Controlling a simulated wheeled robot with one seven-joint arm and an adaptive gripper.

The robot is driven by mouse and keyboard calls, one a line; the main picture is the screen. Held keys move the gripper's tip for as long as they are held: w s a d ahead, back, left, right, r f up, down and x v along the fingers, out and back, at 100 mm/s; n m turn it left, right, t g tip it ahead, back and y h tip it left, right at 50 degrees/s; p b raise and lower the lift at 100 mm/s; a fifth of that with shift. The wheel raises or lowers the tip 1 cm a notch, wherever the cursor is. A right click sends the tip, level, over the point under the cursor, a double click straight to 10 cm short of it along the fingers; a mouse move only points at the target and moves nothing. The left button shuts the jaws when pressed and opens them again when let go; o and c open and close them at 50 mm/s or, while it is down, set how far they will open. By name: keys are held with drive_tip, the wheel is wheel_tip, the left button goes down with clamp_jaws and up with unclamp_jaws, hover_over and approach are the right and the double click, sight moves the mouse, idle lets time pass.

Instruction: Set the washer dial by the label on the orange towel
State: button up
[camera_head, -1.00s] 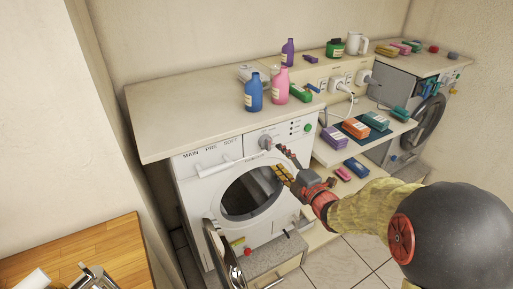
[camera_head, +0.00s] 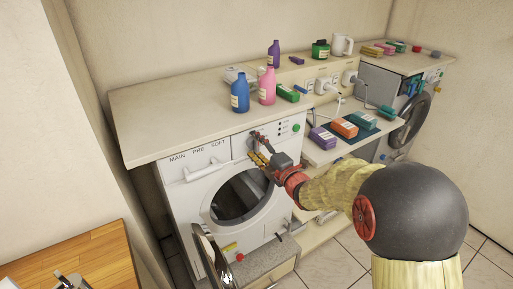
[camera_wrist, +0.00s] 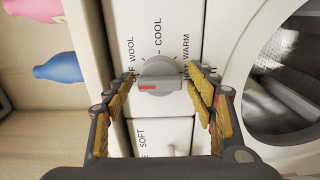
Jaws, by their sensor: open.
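The orange towel (camera_head: 344,126) lies folded on the shelf right of the washer, with a white label too small to read. The washer (camera_head: 232,190) has its round door open. Its grey dial (camera_wrist: 160,77) shows in the wrist view with a red mark on its left end, by OFF. WOOL, COOL, WARM and HOT are printed around it. My gripper (camera_wrist: 162,76) is open, with one yellow-padded finger on each side of the dial; I cannot tell whether they touch it. In the head view, my gripper (camera_head: 258,146) is at the washer's control panel and partly hides the dial.
A purple towel (camera_head: 322,138) and a teal towel (camera_head: 363,118) flank the orange one. Blue (camera_head: 240,92) and pink (camera_head: 267,86) bottles stand on the counter above the washer. The open door (camera_head: 211,256) hangs toward the front left. A second machine stands at the right.

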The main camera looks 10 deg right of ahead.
drive_tip(key=shift+c, duration=0.5)
drive_tip(key=c, duration=1.1)
